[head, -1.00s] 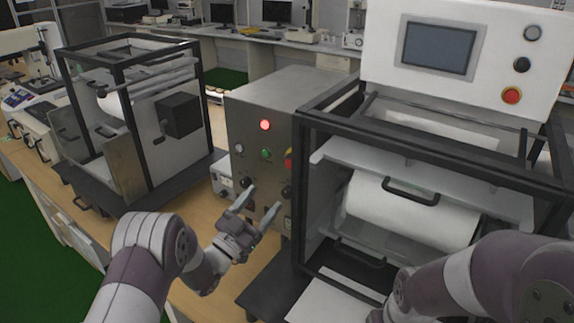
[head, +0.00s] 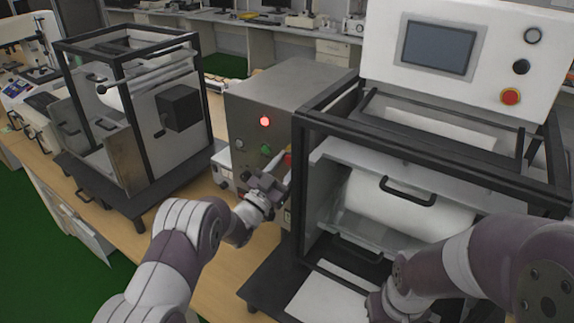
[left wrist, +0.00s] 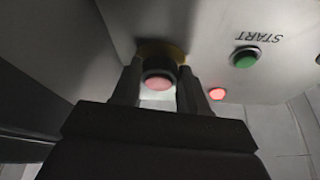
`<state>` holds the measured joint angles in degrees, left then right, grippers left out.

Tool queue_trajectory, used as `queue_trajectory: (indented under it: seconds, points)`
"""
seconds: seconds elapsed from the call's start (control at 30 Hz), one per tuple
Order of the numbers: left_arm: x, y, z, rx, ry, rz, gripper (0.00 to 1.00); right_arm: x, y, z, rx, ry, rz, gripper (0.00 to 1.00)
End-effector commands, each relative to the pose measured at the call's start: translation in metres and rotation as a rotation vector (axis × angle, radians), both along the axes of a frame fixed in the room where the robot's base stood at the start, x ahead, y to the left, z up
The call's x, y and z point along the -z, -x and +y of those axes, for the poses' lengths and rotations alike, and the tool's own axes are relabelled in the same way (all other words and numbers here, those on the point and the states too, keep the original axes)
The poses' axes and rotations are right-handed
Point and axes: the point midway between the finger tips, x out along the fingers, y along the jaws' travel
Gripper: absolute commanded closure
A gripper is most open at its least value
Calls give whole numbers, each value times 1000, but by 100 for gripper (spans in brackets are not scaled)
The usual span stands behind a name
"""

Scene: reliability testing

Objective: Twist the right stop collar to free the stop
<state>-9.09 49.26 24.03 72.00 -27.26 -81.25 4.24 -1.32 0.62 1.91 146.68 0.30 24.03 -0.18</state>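The red stop button with a dark collar on a yellow base (left wrist: 158,78) is on the front of the grey control box. In the head view, part of its red (head: 288,160) shows behind my left gripper (head: 277,180). In the left wrist view, the fingers of my left gripper (left wrist: 158,92) stand apart, one on each side of the button. I cannot tell whether they touch the collar. My right arm (head: 450,275) is at the lower right; its gripper is not visible.
The grey control box (head: 255,110) has a lit red lamp (head: 264,122) and a green START button (head: 266,149). A black-framed machine (head: 320,120) with a white roll stands close on its right. Another framed machine (head: 130,110) stands on the left.

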Motion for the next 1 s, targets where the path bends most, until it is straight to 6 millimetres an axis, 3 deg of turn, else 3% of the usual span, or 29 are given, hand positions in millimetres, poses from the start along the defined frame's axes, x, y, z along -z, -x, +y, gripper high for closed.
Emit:
queue_trajectory:
  seconds: [0.17, 0.37, 0.8, 1.0]
  points:
    - [1, 0, 0, 1, -3, -3, 87, 2, 0, 0, 0, 0, 0, 100]
    - [4, 0, 1, 0, -47, -33, 87, 17, 0, 0, 0, 0, 0, 100]
    - [6, -2, 4, -1, -320, -216, 87, 85, 0, 0, 0, 0, 0, 100]
    - [3, -3, 5, -1, -444, -298, 87, 107, 0, 0, 0, 0, 0, 100]
